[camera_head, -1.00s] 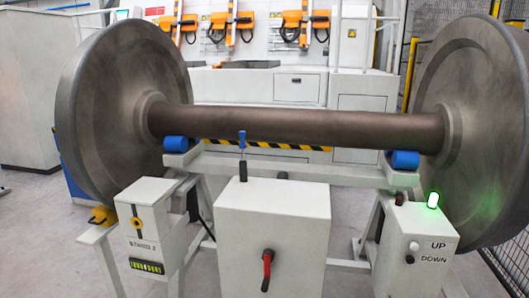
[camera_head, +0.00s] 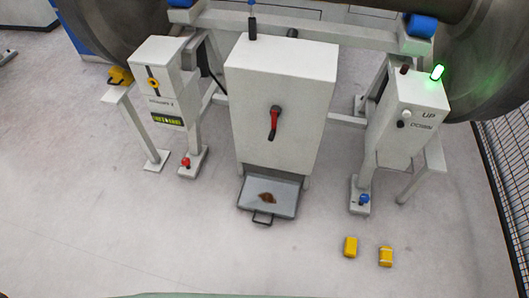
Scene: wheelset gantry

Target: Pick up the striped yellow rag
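Two small yellow objects lie on the floor at the lower right, a left one (camera_head: 350,247) and a right one (camera_head: 386,257). The right one seems to carry a paler band across it, but both are too small to tell for sure which is the striped yellow rag. They lie apart, a short gap between them. Neither of my grippers is in view.
A white cabinet (camera_head: 280,100) with a red handle (camera_head: 274,123) stands in the middle. A grey tray (camera_head: 285,207) holding a brown item (camera_head: 267,198) sits at its foot. The UP/DOWN box (camera_head: 408,115) stands right, near a mesh fence (camera_head: 505,190). The front floor is mostly clear.

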